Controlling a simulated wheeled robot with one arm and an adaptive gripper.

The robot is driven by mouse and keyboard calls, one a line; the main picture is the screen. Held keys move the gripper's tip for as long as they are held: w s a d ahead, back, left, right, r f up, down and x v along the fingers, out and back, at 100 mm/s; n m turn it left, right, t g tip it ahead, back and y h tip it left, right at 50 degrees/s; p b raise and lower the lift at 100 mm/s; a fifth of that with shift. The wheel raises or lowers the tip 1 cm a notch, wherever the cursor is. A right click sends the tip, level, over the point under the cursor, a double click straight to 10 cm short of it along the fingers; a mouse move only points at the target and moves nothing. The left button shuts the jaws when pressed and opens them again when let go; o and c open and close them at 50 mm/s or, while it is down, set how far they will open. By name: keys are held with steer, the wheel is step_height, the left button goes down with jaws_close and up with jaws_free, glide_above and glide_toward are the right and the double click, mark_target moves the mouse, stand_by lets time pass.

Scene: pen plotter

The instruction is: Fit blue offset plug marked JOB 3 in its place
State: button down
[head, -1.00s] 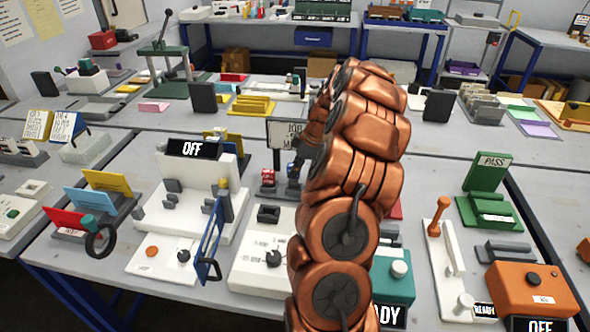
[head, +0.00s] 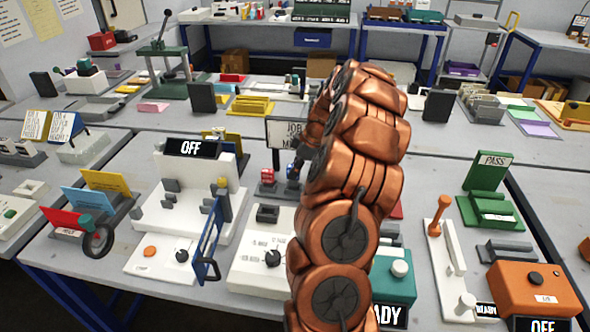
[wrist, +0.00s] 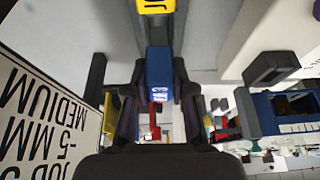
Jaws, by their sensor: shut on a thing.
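My gripper (wrist: 157,100) is shut on a blue plug (wrist: 159,68) in the wrist view, with a finger on each side of it. White marking shows on the plug's near end but is too small to read. In the head view my copper arm hides most of the gripper, which is by a small rack. A red plug (head: 267,175) with pale marking stands at that rack. A yellow block (wrist: 155,5) with partly cut-off lettering lies beyond the blue plug in the wrist view. The blue plug's seat cannot be made out.
A job sign (head: 285,132) stands behind the rack; in the wrist view the sign (wrist: 40,125) reads JOB 3, -5 MM, MEDIUM. A white machine (head: 190,205) with an OFF display and a blue-framed panel (head: 209,240) stand left of my arm.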

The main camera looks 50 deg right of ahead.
steer(key=shift+f+b, duration=1.4)
steer(key=shift+f, duration=0.05)
steer(key=c, duration=0.9)
jaws_free()
steer(key=v, duration=1.2)
steer(key=shift+r, duration=0.1)
